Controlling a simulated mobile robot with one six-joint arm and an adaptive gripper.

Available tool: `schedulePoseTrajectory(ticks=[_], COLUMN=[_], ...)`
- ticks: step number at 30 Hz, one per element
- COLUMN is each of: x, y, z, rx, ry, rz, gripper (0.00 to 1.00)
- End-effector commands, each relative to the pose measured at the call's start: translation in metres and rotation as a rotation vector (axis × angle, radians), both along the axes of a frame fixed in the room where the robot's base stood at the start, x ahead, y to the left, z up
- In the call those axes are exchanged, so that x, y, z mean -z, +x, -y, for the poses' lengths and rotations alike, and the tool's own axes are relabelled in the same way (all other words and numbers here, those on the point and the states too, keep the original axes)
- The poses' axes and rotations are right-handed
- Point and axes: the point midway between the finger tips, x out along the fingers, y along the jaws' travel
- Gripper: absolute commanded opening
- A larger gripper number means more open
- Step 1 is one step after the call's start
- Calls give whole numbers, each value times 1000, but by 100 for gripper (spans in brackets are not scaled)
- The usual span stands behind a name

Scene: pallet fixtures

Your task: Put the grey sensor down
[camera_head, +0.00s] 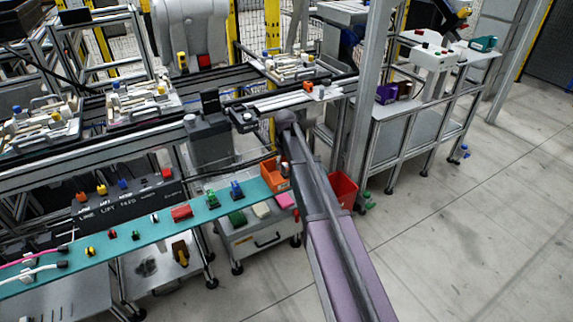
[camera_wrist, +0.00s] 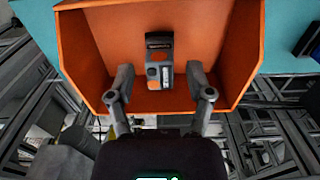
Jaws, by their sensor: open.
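The grey sensor (camera_wrist: 160,60), a dark and light grey block with orange patches, is inside the orange bin (camera_wrist: 85,55) in the wrist view. My gripper (camera_wrist: 160,78) is open, with one finger on each side of the sensor's lower part and a visible gap on both sides. The fingers reach over the bin's near edge. In the head view the orange bin (camera_head: 270,174) stands at the right end of the teal shelf, partly hidden by my arm. My gripper cannot be made out clearly there.
The teal shelf (camera_head: 130,238) carries several small coloured parts to the left of the bin. A red bin (camera_head: 344,190) is just right of my arm. A conveyor with loaded pallets (camera_head: 140,104) runs behind. A metal post (camera_head: 372,90) stands at the right; open floor lies beyond.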

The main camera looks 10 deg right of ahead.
Motion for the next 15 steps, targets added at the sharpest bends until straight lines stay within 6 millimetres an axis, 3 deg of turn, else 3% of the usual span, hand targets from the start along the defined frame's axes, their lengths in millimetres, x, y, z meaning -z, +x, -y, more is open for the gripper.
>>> schedulePoseTrajectory(ticks=[15], x=[-47], y=[0], z=[0], rx=[1], ry=[0], rz=[0], gripper=[67])
